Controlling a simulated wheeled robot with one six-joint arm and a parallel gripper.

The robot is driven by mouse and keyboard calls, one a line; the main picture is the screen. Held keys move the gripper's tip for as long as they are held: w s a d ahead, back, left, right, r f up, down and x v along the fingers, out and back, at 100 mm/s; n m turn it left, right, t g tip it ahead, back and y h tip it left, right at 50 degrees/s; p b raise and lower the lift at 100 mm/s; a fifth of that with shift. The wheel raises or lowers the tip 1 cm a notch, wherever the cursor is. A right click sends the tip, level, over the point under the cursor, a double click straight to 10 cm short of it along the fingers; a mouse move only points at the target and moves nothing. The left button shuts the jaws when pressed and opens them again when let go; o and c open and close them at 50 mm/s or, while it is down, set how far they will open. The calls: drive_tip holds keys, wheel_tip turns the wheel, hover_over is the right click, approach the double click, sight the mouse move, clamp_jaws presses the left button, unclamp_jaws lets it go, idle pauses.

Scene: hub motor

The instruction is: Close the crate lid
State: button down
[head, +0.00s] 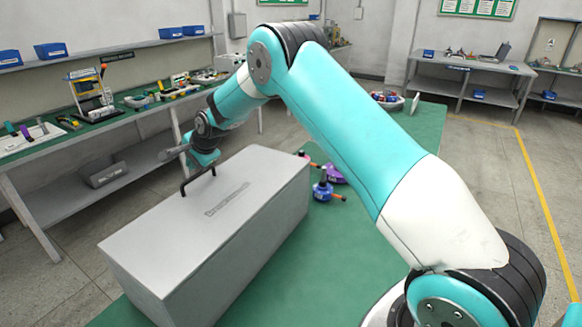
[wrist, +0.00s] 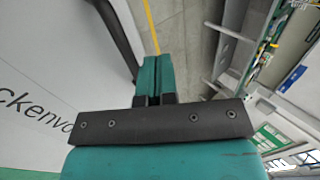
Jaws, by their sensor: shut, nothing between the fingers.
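The grey crate (head: 215,262) stands on the green table top. Its lid (head: 205,215) lies flat across the top, and I see no gap along the edges that show. A dark handle (head: 198,181) rises near the lid's far left edge; a dark bar, probably this handle, shows in the wrist view (wrist: 117,38). Printed lettering on the lid shows at left in the wrist view. My gripper (wrist: 154,64) is shut and empty, its teal fingers together. In the head view my gripper (head: 205,160) is just above or behind the handle; contact cannot be told.
Blue and purple pieces (head: 323,190) with orange parts stand right of the crate, partly behind my arm. A bin of coloured parts (head: 387,99) sits at the table's far end. A workbench with tools (head: 125,112) runs along the left, beyond a floor gap.

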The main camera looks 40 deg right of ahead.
drive_tip(key=shift+w+a+f+b, duration=0.1)
drive_tip(key=shift+w+f+b, duration=0.1)
drive_tip(key=shift+f, duration=0.2)
drive_tip(key=shift+w+a+f+b, duration=0.1)
drive_tip(key=shift+f+b, duration=0.1)
drive_tip(key=shift+f, duration=0.2)
drive_tip(key=shift+a, duration=0.15)
drive_tip(key=shift+a, duration=0.1)
